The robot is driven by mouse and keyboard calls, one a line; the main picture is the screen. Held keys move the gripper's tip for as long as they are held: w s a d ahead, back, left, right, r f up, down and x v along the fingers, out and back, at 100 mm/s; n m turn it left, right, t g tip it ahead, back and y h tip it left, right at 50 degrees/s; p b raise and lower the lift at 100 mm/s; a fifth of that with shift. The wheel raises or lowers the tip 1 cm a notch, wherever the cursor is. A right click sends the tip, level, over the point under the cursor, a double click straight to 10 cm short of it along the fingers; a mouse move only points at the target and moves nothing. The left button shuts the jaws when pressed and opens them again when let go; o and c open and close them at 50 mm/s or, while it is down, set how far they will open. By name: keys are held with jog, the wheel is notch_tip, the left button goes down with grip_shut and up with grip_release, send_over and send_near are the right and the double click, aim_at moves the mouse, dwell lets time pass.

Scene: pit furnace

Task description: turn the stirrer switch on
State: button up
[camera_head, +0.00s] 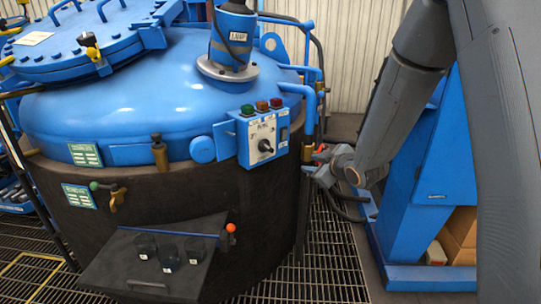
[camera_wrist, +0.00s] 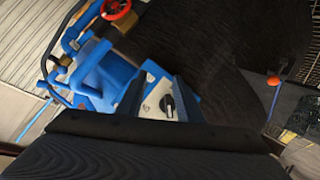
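The stirrer switch looks to be the black rotary knob (camera_head: 265,146) on the white face of the blue control box (camera_head: 246,152), on the front right of the furnace vessel. The knob also shows in the wrist view (camera_wrist: 167,103), a little right of centre. I cannot read its label or setting. Nothing is held.
Blue pipes (camera_head: 311,100) and a red handwheel (camera_wrist: 116,9) are close to my arm. A dark shelf with several dark cups (camera_head: 168,252) juts from the vessel below. A blue cabinet (camera_head: 430,170) stands right.

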aim_at(269, 148)
jog(key=w+a+n+y, duration=0.2)
jog(key=a, duration=0.2)
jog(key=w+a+n+t+y, duration=0.1)
jog(key=w+a+n+y, duration=0.1)
jog(key=a, duration=0.3)
jog(key=w+a+n+y+b, duration=0.1)
jog(key=w+a+n+y, duration=0.1)
jog(key=w+a+y, duration=0.1)
jog(key=shift+w+a+r, duration=0.2)
jog(key=shift+w+a, duration=0.1)
jog(key=shift+a, duration=0.25)
jog(key=shift+w+a+r, duration=0.2)
jog(key=shift+w+a, duration=0.1)
jog(key=shift+a, duration=0.2)
jog(key=shift+c, duration=0.5)
grip_shut()
